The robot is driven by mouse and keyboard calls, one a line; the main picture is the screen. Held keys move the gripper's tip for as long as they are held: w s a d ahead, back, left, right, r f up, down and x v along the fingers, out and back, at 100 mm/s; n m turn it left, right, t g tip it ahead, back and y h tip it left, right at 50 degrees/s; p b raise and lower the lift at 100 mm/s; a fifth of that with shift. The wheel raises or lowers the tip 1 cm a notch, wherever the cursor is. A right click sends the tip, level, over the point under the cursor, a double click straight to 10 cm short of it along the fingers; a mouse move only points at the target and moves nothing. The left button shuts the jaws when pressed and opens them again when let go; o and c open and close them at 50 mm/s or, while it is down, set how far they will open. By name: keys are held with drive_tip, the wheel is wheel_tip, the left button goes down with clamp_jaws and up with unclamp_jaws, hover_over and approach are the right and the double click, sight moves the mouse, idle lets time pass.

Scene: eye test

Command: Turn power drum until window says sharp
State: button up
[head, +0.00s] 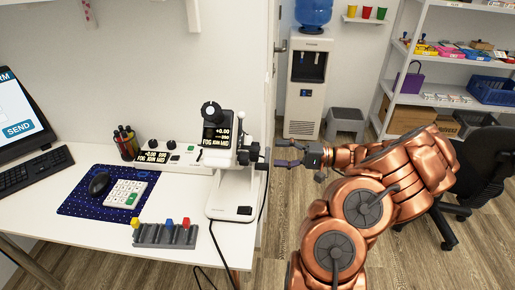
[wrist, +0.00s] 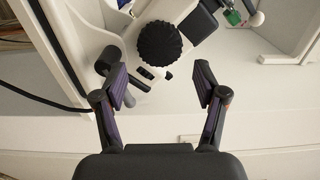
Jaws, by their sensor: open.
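The white eye-test instrument (head: 228,160) stands at the right end of the desk. Its dark window (head: 216,134) shows "+0.00" above a small line that looks like "FOG XGN MID"; I do not read "sharp" there. A dark knob, apparently the power drum (head: 249,149), is on its right side. In the wrist view a round ribbed black drum (wrist: 159,43) lies ahead, between and beyond my fingertips. My gripper (head: 273,153) is open and empty, just right of the instrument; its spread fingers also show in the wrist view (wrist: 157,78). I see no contact with the drum.
A cable (head: 215,250) hangs off the desk front.

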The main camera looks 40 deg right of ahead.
drive_tip(key=shift+p+x, duration=0.45)
drive_tip(key=shift+x, duration=2.65)
drive_tip(key=shift+c, duration=0.3)
drive_tip(key=c, duration=0.8)
